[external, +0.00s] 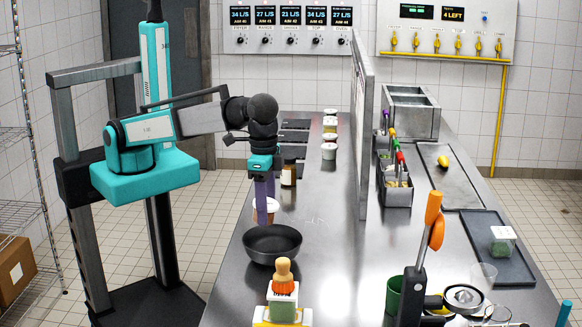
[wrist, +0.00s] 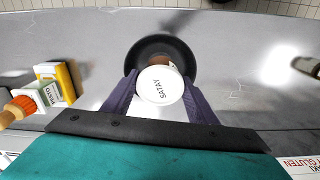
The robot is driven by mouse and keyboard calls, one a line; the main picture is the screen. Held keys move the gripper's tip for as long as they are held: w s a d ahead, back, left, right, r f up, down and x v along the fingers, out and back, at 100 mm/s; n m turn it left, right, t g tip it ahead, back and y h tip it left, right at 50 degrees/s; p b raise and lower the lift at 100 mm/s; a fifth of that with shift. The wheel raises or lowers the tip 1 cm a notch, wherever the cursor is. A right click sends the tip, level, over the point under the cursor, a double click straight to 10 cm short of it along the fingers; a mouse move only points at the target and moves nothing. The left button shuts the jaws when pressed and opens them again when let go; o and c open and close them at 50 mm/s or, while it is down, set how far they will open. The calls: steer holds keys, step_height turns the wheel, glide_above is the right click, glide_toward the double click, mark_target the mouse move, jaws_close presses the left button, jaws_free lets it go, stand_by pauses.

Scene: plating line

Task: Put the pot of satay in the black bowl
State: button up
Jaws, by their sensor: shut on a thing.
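The pot of satay (wrist: 160,86) has a white lid lettered SATAY. My gripper (wrist: 161,98) is shut on it, with a purple finger on each side. In the external view the pot (external: 275,211) shows reddish-brown below a pale rim, partly hidden by my gripper (external: 265,208). The black bowl (external: 272,243) sits open on the steel counter, just nearer the camera than the pot. In the wrist view the pot overlaps the edge of the black bowl (wrist: 143,53). I cannot tell how high the pot is above the counter.
A dark jar (external: 288,172) stands behind my gripper. A tall metal divider (external: 362,130) runs along the counter to the right.

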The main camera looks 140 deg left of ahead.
mark_target(273, 242)
steer(key=shift+w+a+f+m+t, duration=0.1)
steer(key=shift+m+t, duration=0.2)
steer(key=shift+m, duration=0.2)
steer(key=shift+w+a+f+m+t, duration=0.1)
steer(key=shift+m+t, duration=0.2)
steer(key=shift+m, duration=0.2)
steer(key=shift+w+a+r+m+t+y+b, duration=0.15)
steer(key=shift+w+m+t+y+b, duration=0.1)
steer(key=shift+m, duration=0.25)
steer(key=shift+w+a+m+t+y+b, duration=0.15)
steer(key=shift+m+t, duration=0.1)
steer(key=shift+m, duration=0.25)
steer(key=shift+s+d+p+x, duration=0.1)
steer(key=shift+s+p+x, duration=0.15)
steer(key=shift+x, duration=0.75)
steer(key=shift+s+d+p+x, duration=0.1)
steer(key=shift+s+p+x, duration=0.15)
steer(key=shift+x, duration=0.8)
steer(key=shift+s+p+x, duration=0.15)
steer(key=shift+p+x, duration=0.1)
steer(key=shift+x, duration=0.75)
steer(key=shift+f, duration=0.2)
steer(key=shift+s+p+x, duration=0.2)
steer(key=shift+p+x, duration=0.05)
steer(key=shift+x, duration=0.65)
steer(key=shift+s+p+x, duration=0.15)
steer(key=shift+p+x, duration=0.05)
steer(key=shift+x, duration=0.7)
steer(key=shift+d+f, duration=0.15)
steer(key=shift+f, duration=0.05)
